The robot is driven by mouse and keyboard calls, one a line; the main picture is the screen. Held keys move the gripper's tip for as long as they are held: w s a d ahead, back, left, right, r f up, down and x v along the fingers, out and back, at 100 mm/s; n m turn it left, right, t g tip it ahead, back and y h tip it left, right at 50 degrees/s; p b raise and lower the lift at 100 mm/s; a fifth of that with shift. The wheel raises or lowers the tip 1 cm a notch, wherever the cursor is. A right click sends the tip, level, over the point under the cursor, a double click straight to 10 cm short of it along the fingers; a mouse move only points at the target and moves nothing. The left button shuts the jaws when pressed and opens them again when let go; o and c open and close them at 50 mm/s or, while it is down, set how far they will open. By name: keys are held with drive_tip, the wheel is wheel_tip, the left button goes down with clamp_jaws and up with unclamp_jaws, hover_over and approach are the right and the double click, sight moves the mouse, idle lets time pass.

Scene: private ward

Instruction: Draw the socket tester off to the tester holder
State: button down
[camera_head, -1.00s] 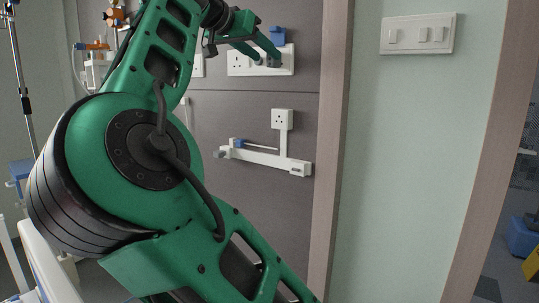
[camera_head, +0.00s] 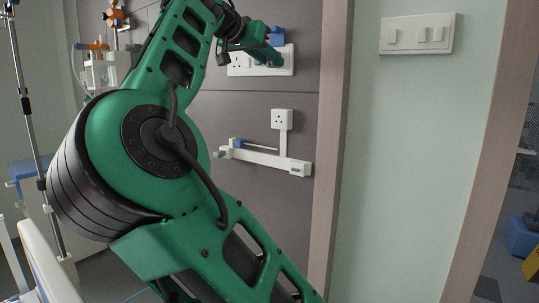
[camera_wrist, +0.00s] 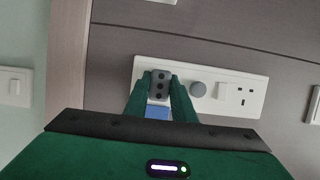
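The socket tester (camera_wrist: 160,85) is a small dark grey block with round dots, standing on the left part of the white wall socket panel (camera_wrist: 230,96). My gripper (camera_wrist: 161,76) reaches the panel, with one green finger close along each side of the tester. I cannot tell whether the fingers press on it or leave thin gaps. A blue piece (camera_wrist: 157,112) shows between the fingers, at the panel's edge. In the head view this blue piece (camera_head: 276,36) sits above the panel (camera_head: 285,68), and my gripper hides the tester. I cannot identify the tester holder for certain.
A white wall bracket (camera_head: 265,159) with a blue part (camera_head: 237,143) is below, beside a single socket (camera_head: 282,119). A switch plate (camera_head: 417,34) is on the right wall. A bed rail (camera_head: 45,262) is at lower left.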

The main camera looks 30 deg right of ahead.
drive_tip(key=shift+s+a, duration=0.15)
drive_tip(key=shift+a, duration=0.95)
drive_tip(key=shift+s+a, duration=0.3)
drive_tip(key=shift+a, duration=0.4)
drive_tip(key=shift+s+a, duration=0.35)
drive_tip(key=shift+a, duration=0.4)
drive_tip(key=shift+s+a, duration=0.3)
drive_tip(key=shift+a, duration=0.4)
drive_tip(key=s+a, duration=0.4)
drive_tip(key=a, duration=0.7)
drive_tip(key=shift+a, duration=0.15)
